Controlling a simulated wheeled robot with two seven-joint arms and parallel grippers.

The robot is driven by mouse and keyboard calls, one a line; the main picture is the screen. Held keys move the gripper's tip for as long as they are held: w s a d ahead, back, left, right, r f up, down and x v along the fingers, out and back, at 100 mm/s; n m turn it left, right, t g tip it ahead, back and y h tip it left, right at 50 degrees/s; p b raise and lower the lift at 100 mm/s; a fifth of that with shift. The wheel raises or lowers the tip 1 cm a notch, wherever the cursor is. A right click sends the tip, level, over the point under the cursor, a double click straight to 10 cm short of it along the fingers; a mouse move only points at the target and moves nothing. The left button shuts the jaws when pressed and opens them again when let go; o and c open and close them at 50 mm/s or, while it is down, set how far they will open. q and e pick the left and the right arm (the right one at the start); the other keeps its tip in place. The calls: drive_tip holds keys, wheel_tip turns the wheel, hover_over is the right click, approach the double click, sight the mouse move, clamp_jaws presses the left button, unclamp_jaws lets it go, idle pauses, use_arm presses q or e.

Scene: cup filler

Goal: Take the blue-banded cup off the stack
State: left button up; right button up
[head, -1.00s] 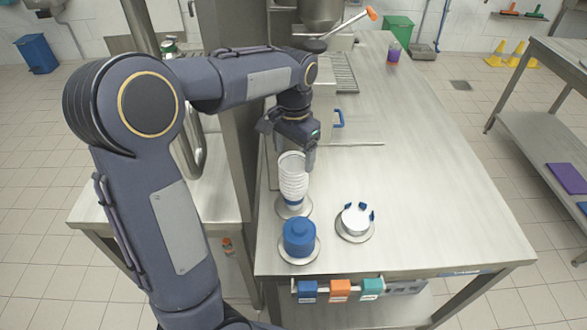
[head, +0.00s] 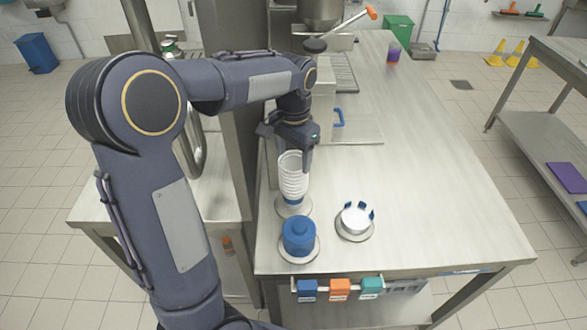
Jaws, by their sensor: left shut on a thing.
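A stack of nested white cups (head: 293,184) stands upright on a round metal base (head: 282,210) near the left edge of the steel counter. Blue shows low on the stack, on the bottom cup. My left gripper (head: 292,158) reaches down from above with its fingers on either side of the stack's top. It is shut on the top cup, which still looks nested in the stack. The gripper body partly hides the far rim, so the exact finger contact cannot be seen. My right gripper is not in view.
A blue lidded container (head: 299,237) stands just in front of the stack. A white round piece with blue prongs (head: 355,219) stands to its right. A machine column rises at the left. The counter's right side is clear. A purple cup (head: 394,51) is at the back.

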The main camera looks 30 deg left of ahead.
sight(295, 161)
use_arm(q)
drive_tip(key=shift+r, duration=0.55)
wheel_tip(295, 161, up, 2)
drive_tip(key=shift+d+r, duration=0.15)
drive_tip(key=shift+r, duration=0.1)
drive_tip(key=s+d+r+b, duration=0.1)
drive_tip(key=s+d+r, duration=0.1)
drive_tip(key=d+r, duration=0.7)
drive_tip(key=d, duration=0.4)
drive_tip(key=shift+d+r, duration=0.2)
drive_tip(key=shift+d, duration=0.1)
